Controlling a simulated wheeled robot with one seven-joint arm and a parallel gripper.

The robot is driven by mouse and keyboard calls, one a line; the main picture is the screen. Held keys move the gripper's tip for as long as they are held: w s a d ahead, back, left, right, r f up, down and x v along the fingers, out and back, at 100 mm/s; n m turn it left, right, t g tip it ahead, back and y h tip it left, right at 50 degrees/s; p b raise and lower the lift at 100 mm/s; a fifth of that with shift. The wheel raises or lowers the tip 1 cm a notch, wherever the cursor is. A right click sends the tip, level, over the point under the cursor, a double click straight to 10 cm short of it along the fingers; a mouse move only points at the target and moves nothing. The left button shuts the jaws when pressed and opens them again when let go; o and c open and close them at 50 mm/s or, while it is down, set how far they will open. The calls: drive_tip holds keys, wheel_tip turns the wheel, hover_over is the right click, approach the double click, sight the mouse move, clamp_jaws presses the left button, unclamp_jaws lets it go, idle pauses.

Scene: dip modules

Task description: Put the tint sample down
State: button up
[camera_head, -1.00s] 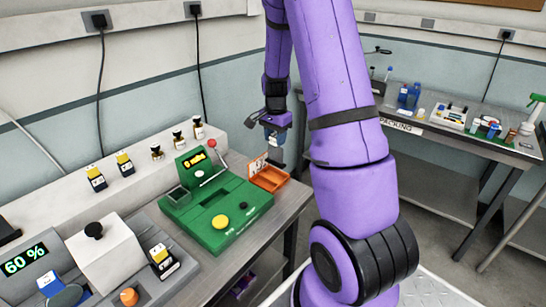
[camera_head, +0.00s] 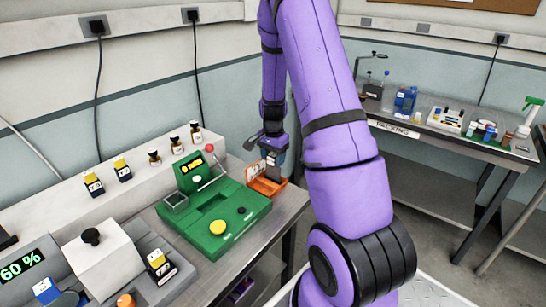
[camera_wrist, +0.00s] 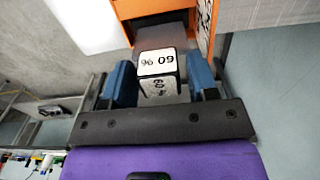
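In the head view my gripper (camera_head: 274,160) is low over the orange tray (camera_head: 266,188). The sample's underside is hidden, so its contact with the tray floor cannot be seen.
A green device (camera_head: 215,215) with a red-knobbed lever stands left of the tray. A grey station (camera_head: 100,262) reads 60 %. A packing table (camera_head: 440,130) is at the right.

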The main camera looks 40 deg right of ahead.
drive_tip(key=shift+o, duration=0.4)
drive_tip(key=shift+r, duration=0.1)
wheel_tip(320, 180, up, 12)
drive_tip(key=s+a+r+n+t, duration=0.1)
drive_tip(key=s+a+r+n, duration=0.25)
drive_tip(key=a+r, duration=0.5)
drive_tip(key=s+a+r+n+t, duration=0.2)
drive_tip(key=s+a+r+n, duration=0.3)
drive_tip(key=s+a, duration=0.3)
drive_tip(key=s+a+r+n+t, duration=0.2)
drive_tip(key=s+a+r+n, duration=0.4)
drive_tip(key=s, duration=0.6)
drive_tip(key=a+n, duration=0.2)
drive_tip(key=a, duration=0.1)
drive_tip(key=shift+s+r, duration=0.15)
drive_tip(key=shift+r, duration=0.1)
